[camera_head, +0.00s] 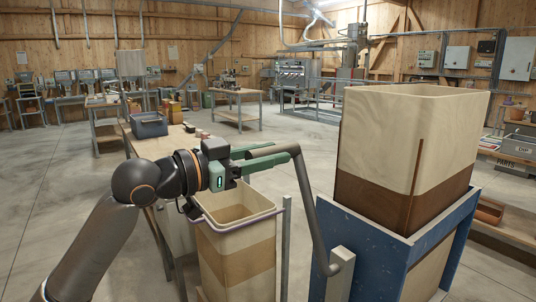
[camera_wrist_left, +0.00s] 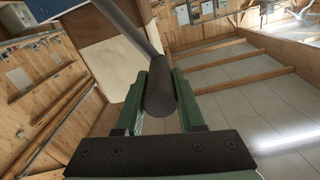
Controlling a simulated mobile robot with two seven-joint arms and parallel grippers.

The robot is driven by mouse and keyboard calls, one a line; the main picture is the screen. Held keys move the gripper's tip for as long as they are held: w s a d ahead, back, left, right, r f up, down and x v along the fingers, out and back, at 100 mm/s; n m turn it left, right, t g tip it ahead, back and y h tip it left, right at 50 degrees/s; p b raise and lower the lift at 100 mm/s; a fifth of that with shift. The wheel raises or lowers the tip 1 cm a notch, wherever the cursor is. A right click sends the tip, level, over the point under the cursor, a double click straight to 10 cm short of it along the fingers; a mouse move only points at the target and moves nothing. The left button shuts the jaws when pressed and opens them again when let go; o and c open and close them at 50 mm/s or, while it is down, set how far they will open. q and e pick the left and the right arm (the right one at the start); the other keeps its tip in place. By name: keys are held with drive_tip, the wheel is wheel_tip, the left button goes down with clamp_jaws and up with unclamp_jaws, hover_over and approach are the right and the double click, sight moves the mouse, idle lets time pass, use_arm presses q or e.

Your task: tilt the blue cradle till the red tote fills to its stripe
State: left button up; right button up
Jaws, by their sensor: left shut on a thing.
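The blue cradle (camera_head: 360,245) stands at the right and holds a tall cream bin (camera_head: 410,125). The bin looks upright, with a dark brown lower part (camera_head: 375,200). A bent grey handle (camera_head: 312,215) rises beside the cradle. My left gripper (camera_head: 268,157) is shut on its upper end; in the left wrist view the dark grip (camera_wrist_left: 160,92) lies between the green fingers. Below the gripper stands an open cream tote (camera_head: 228,250) with a purple rim and a brown band. No clearly red tote shows, and I cannot make out its fill level. My right gripper is out of view.
A wooden table (camera_head: 160,145) with a blue-grey crate (camera_head: 149,124) stands behind my left arm. A grey upright post (camera_head: 286,245) stands between the tote and the handle. Wooden shelving (camera_head: 505,228) lies right of the cradle. Open concrete floor shows at the left.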

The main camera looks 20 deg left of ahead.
use_arm(q)
clamp_jaws()
idle(0.8)
